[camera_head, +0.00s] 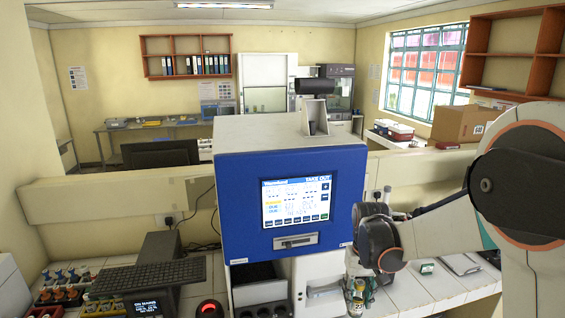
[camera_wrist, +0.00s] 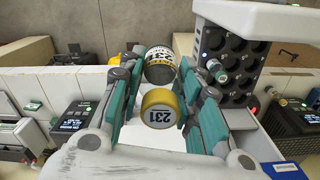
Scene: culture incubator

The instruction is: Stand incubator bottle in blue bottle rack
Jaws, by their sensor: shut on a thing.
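My gripper (camera_wrist: 160,90) is shut on the incubator bottle (camera_wrist: 160,108), which sits between its teal fingers. The bottle has a yellow cap with a white top marked 231, and a 231 label shows farther along. In the head view the bottle (camera_head: 358,290) hangs below my gripper (camera_head: 358,280), right of the incubator (camera_head: 265,245), and looks roughly upright. The incubator is blue and white, and its screen reads TAKE OUT. At the lower left, a group of blue-topped items (camera_head: 66,277) stands in a holder; I cannot tell whether this is the blue bottle rack.
A black holder with round holes (camera_wrist: 236,72) stands right of my fingers in the wrist view, with a small bottle (camera_wrist: 214,68) in it. A keyboard (camera_head: 148,278) and orange-topped items (camera_head: 60,296) are at the left. A small green-and-white box (camera_head: 427,268) lies on the right counter.

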